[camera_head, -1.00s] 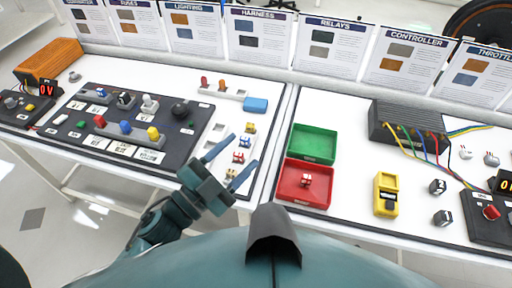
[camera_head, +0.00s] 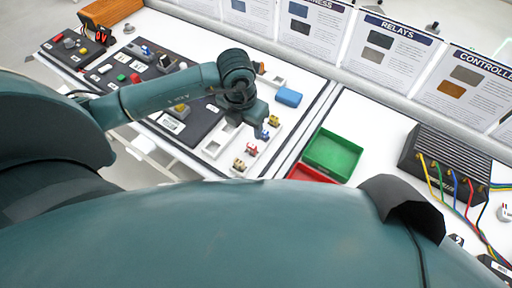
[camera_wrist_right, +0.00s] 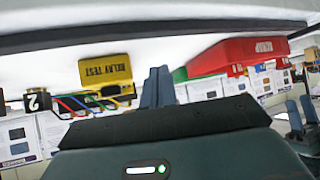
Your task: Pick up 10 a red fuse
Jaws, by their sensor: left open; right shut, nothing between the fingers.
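Several small fuses stand in a white rack (camera_head: 213,148) left of the bins. A red fuse (camera_head: 251,149) and another small fuse (camera_head: 238,165) show at the rack's near end; a yellow one (camera_head: 274,121) is at the far end. My left gripper (camera_head: 262,127) is open, pointing down over the rack beside the yellow fuse; its fingers are partly hidden, so contact cannot be told. My right gripper (camera_wrist_right: 158,87) is shut and empty in the right wrist view.
A green bin (camera_head: 333,152) lies right of the rack. A blue block (camera_head: 288,97) lies behind the rack. A black finned box (camera_head: 452,158) with coloured wires stands at the right. A yellow relay tester (camera_wrist_right: 106,71) shows in the right wrist view.

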